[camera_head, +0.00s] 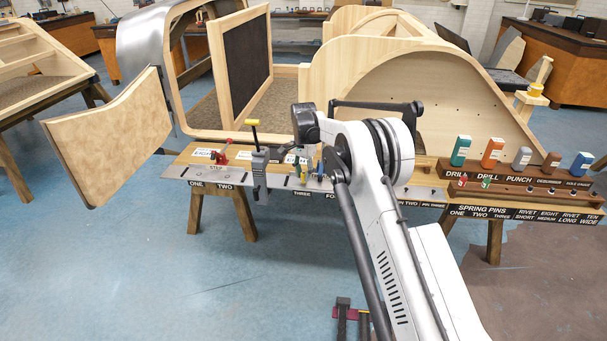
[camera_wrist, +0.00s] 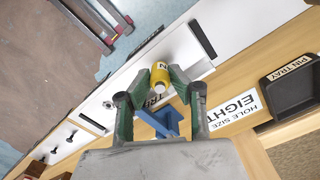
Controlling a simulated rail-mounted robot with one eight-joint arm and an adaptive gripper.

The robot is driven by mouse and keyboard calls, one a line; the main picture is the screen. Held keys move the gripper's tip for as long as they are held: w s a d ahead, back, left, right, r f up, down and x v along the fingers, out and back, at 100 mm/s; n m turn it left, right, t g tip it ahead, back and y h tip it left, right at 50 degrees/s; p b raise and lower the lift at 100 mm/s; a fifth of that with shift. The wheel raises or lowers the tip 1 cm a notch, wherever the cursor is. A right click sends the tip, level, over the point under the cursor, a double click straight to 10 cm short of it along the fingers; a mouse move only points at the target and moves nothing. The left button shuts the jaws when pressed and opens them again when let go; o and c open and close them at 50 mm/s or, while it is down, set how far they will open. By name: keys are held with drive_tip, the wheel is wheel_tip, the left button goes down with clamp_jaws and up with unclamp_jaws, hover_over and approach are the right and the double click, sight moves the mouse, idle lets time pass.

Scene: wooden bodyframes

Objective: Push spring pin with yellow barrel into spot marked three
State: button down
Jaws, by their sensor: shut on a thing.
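The spring pin with the yellow barrel (camera_wrist: 158,75) is between the fingertips of my gripper (camera_wrist: 162,80) in the wrist view, its barrel end facing the camera. The gripper is shut on it. In the head view, my gripper (camera_head: 318,165) is over the bench near the label THREE (camera_head: 302,194). The metal strip (camera_head: 178,172) runs along the bench's front edge.
A blue clamp-like part (camera_wrist: 160,122) lies close to my fingers. A black pin tray (camera_wrist: 290,86) is at right in the wrist view. In the head view, a red clamp (camera_head: 219,157) and a grey tool with a yellow handle (camera_head: 260,175) stand left of my gripper.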

sight(304, 173)
drive_tip(key=shift+f, duration=0.3)
drive_tip(key=c, duration=1.5)
unclamp_jaws()
wheel_tip(304, 173, up, 12)
